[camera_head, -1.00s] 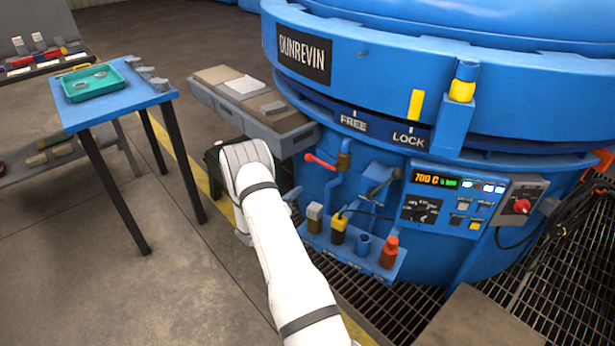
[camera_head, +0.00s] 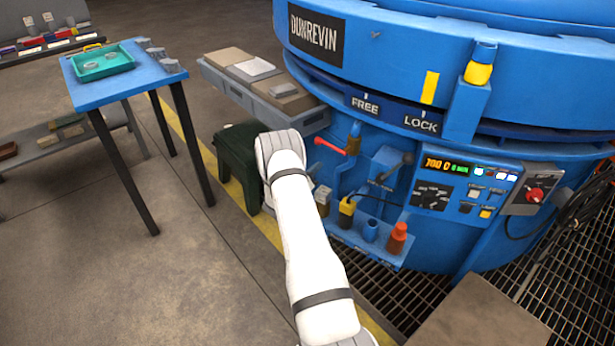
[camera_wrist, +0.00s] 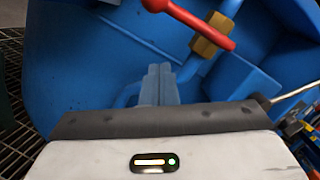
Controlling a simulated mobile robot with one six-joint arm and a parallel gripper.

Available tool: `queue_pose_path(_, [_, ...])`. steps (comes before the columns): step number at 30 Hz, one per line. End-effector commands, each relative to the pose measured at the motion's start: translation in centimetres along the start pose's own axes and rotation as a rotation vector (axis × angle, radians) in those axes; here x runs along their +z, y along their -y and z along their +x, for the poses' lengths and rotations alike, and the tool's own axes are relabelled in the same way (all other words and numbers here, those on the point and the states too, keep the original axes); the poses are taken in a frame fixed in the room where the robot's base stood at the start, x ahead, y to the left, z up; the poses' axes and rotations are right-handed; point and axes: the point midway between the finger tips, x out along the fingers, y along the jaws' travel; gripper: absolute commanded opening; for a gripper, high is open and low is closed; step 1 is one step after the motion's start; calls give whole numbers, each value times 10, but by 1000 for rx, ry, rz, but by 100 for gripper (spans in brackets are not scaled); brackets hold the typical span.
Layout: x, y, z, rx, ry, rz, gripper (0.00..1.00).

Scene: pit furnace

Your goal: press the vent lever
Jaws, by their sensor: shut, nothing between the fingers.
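A red-handled lever (camera_head: 330,146) on a brass valve body (camera_head: 354,138) juts from the blue furnace wall; in the wrist view the red handle (camera_wrist: 190,20) crosses the top, above my fingertips. A grey lever (camera_head: 392,169) is on a blue bracket just right of it, its label too small to read. I cannot tell which of the two is the vent lever. My gripper (camera_wrist: 158,72) is shut and empty, pointing at the furnace wall below the red handle, apart from it as far as I can see. In the head view my arm hides the gripper.
A blue shelf (camera_head: 388,252) with several small containers sticks out below the levers. A control panel (camera_head: 461,186) is to the right. A grey tray ledge (camera_head: 226,84) overhangs at left, above a dark green stool (camera_head: 233,163). A blue table (camera_head: 112,96) stands further left.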

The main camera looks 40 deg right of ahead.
Motion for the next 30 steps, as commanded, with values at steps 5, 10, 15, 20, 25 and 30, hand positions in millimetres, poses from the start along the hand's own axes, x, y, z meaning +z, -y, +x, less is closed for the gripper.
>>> queue_pose_path(5, [8,0,31,-2,2,3,0])
queue_pose_path(10, [29,1,35,-2,1,1,0])
queue_pose_path(15, [38,0,37,-1,-1,-1,0])
queue_pose_path(20, [38,0,37,0,-1,-1,0])
queue_pose_path(25, [38,0,37,0,-1,0,0])
queue_pose_path(30, [43,-3,33,4,4,18,0])
